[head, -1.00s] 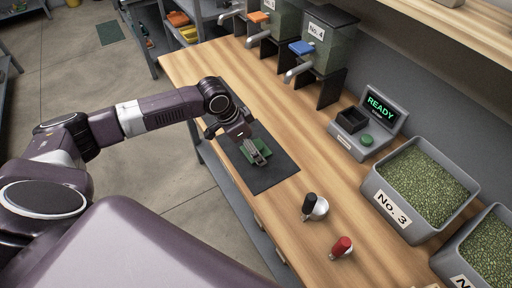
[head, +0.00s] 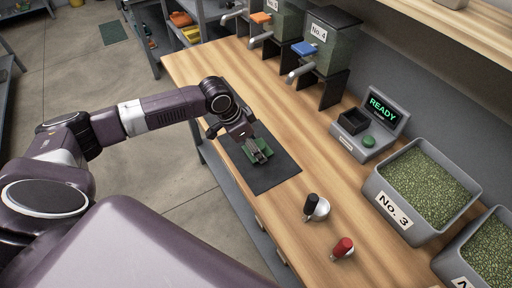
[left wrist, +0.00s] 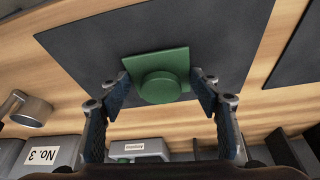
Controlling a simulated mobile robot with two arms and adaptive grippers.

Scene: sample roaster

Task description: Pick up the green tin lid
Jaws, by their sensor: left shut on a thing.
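The green tin lid (left wrist: 160,74) is a square plate with a round raised part, seen in the left wrist view over the dark mat (left wrist: 90,45). My left gripper (left wrist: 161,88) is shut on the lid, one finger at each side of it. In the head view the left gripper (head: 258,152) is over the mat (head: 268,178), and the lid (head: 250,158) shows partly beneath the fingers. I cannot tell whether the lid touches the mat. My right gripper is in neither view.
A black-handled scoop (head: 315,207) and a red-handled scoop (head: 342,248) lie near the mat. A grey device reading READY (head: 368,125) and bean bins, one marked No. 3 (head: 395,215), stand to the right. Dispensers (head: 325,60) line the back.

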